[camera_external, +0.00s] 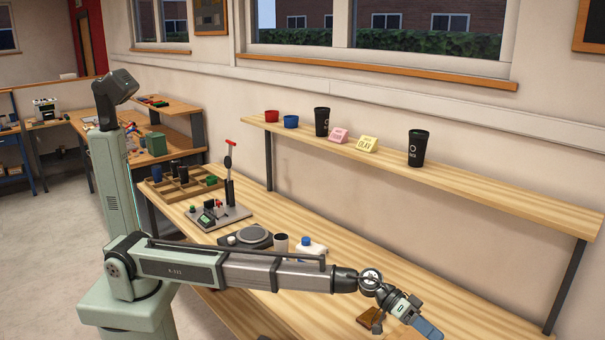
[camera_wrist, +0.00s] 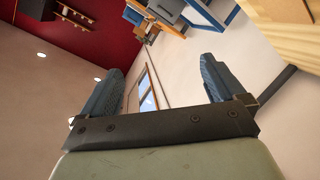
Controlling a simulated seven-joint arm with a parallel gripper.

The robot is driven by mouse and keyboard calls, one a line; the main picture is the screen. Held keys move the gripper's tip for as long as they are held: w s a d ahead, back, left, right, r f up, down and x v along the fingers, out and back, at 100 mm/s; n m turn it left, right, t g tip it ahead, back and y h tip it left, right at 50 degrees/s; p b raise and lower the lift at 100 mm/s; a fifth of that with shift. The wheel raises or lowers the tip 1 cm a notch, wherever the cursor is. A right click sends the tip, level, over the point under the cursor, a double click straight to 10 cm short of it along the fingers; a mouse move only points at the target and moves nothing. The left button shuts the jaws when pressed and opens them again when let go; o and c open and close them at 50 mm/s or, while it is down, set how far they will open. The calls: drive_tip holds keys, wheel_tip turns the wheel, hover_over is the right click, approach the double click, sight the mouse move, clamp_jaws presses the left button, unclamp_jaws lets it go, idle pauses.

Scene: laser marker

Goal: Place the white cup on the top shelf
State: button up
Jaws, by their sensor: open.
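The white cup (camera_external: 281,243) stands upright on the workbench, partly hidden behind my arm, with its dark inside visible. It is beside a white bottle with a blue cap (camera_external: 310,248). The top shelf (camera_external: 500,197) is a long wooden board along the wall above the bench. My gripper (camera_external: 427,328) is over the right part of the bench, well to the right of the cup and below the shelf. In the wrist view my gripper (camera_wrist: 158,82) has its two blue fingers wide apart with nothing between them. The cup is not in the wrist view.
The shelf's right part is clear. A lever press (camera_external: 222,205) and a round-topped device (camera_external: 247,237) stand left of the cup.

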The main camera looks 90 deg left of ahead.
drive_tip(key=s+a+r+n+t, duration=0.15)
drive_tip(key=a+n, duration=0.25)
drive_tip(key=a, duration=0.6)
drive_tip(key=a+r+n, duration=0.2)
drive_tip(key=a+n, duration=0.1)
drive_tip(key=a, duration=0.8)
drive_tip(key=s+a+f+n+t+y, duration=0.15)
drive_tip(key=s+a+n, duration=0.4)
drive_tip(key=a, duration=0.75)
drive_tip(key=s+a+f+n+t, duration=0.15)
drive_tip(key=s+a+n, duration=0.45)
drive_tip(key=a, duration=0.7)
drive_tip(key=n, duration=1)
hover_over(287, 241)
drive_tip(key=v, duration=0.5)
wheel_tip(287, 241, down, 6)
drive_tip(key=shift+n, duration=0.25)
wheel_tip(287, 241, down, 7)
drive_tip(key=shift+w+a+r, duration=0.1)
drive_tip(key=shift+w+r, duration=0.05)
drive_tip(key=shift+x, duration=0.85)
drive_tip(key=shift+w+d, duration=0.35)
drive_tip(key=shift+w, duration=0.25)
